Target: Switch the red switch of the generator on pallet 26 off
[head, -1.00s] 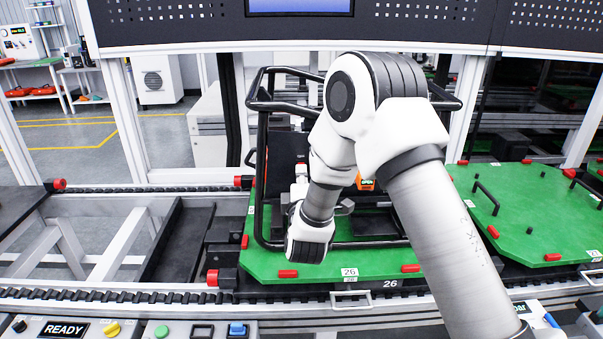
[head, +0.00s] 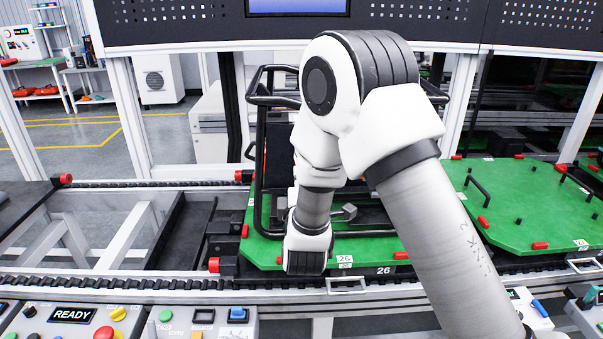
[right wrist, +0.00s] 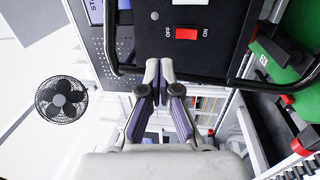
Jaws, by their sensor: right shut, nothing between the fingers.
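The generator's dark panel with the red switch (right wrist: 187,33) shows at the top of the right wrist view, with OFF printed left of the switch and ON right. I cannot tell which side is pressed in. My right gripper (right wrist: 160,68) is shut and empty, its tips just below and left of the switch in that view. Contact is not visible. In the head view the generator's black frame (head: 257,150) stands on green pallet 26 (head: 262,250), largely covered by my right arm. The switch and right fingertips are hidden there. My left gripper is in neither view.
Another green pallet (head: 520,205) lies to the right on the conveyor. A control panel with a READY label (head: 73,315) runs along the front. A dark overhead panel (head: 420,25) spans the top. The generator's black tube (right wrist: 215,78) passes close to the right gripper's fingers.

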